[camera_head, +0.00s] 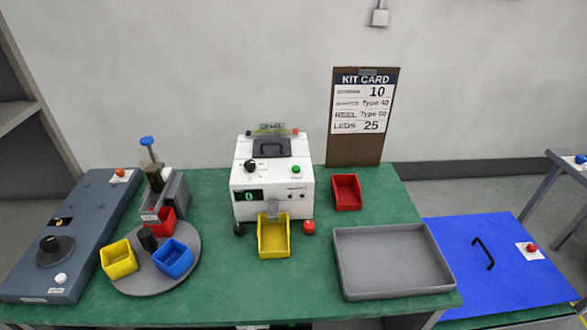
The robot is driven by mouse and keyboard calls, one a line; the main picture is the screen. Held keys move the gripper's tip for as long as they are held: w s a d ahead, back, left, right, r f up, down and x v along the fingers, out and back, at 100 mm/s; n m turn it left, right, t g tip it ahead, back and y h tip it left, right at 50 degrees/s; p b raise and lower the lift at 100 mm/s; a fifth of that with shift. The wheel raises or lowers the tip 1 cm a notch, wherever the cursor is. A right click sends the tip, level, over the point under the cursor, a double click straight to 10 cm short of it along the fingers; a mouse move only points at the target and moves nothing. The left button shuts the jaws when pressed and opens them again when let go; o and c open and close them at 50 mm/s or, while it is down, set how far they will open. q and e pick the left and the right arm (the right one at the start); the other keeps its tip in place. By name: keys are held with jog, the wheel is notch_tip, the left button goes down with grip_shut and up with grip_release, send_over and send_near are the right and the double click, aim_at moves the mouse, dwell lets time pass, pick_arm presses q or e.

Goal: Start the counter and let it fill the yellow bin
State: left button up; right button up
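The counter (246,177) is a white box at the middle of the green table. Its small dark display (249,195) shows a green 0. A black knob (250,165) and a green button (296,169) are on its upper face. The yellow bin (274,250) stands in front of the counter, under its grey chute (273,208), and looks empty. A red knob (309,227) and a black knob (239,229) sit low at the counter's front corners. Neither of my grippers is in view.
A grey turntable (188,275) at left carries another yellow bin (119,260), a blue bin (173,258) and a red bin (166,219). An empty grey tray (345,280) and a red bin (347,192) are right. The kit card (362,110) reads LEDS 25. A blue panel (460,285) lies far right.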

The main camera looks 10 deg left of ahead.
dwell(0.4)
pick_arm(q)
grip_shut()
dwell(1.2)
